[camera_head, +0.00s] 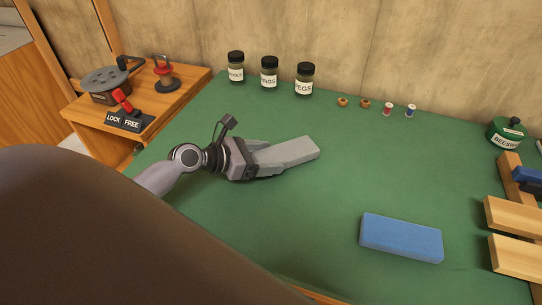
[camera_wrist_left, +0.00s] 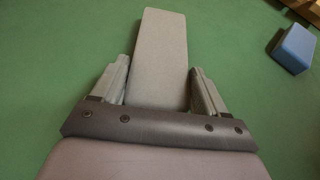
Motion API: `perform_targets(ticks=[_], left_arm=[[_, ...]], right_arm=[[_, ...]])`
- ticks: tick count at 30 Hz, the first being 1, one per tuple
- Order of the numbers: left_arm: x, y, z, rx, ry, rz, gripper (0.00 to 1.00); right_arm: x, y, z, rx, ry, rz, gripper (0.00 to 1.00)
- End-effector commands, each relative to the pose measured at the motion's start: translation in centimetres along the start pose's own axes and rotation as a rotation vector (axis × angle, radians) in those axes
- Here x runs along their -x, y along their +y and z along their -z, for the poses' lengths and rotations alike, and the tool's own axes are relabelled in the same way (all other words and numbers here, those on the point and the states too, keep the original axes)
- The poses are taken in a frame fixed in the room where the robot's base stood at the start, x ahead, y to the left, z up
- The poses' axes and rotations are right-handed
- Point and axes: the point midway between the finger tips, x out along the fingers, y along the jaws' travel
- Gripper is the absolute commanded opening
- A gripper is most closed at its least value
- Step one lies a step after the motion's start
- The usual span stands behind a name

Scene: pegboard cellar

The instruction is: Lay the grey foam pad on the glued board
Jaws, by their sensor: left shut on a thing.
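The grey foam pad (camera_head: 294,153) is a flat, light grey slab over the left middle of the green bench top. My left gripper (camera_head: 264,157) is shut on the pad's near end, one finger along each side; the pad points away to the right. The left wrist view shows the pad (camera_wrist_left: 163,45) between the two fingers of the gripper (camera_wrist_left: 160,85). I cannot tell whether the pad touches the bench. Pale wooden boards (camera_head: 514,217) lie at the right edge, partly cut off; I cannot tell whether one is glued. My right gripper is not in view.
A blue block (camera_head: 400,238) lies front right on the green bench (camera_head: 330,205). Labelled jars (camera_head: 269,74), small rings and spools line the back. A green beeswax tin (camera_head: 507,133) stands far right. A wooden side table (camera_head: 150,112) with a lock lever is left. The bench middle is clear.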

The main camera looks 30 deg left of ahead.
Motion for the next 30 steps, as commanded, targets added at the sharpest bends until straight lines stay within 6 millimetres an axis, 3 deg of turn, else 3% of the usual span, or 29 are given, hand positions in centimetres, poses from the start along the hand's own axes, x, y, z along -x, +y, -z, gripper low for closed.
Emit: perform_targets(ticks=[8, 15, 21, 27, 30], left_arm=[[1.7, 0.0, -4.3, -0.005, -0.004, 0.000, 0.40], [4.5, 0.0, -11.0, -0.007, -0.004, -0.002, 0.40], [6.3, 0.0, -15.3, -0.006, -0.004, -0.002, 0.40], [7.2, -0.2, -17.5, -0.006, 0.000, 0.006, 0.40], [7.1, -1.8, -17.5, -0.030, 0.007, 0.061, 0.40]], right_arm=[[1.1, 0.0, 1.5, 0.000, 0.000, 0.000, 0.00], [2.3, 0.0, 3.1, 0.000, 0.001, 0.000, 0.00], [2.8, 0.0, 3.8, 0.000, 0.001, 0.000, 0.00], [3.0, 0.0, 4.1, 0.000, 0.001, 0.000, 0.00], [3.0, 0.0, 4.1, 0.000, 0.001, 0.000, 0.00]])
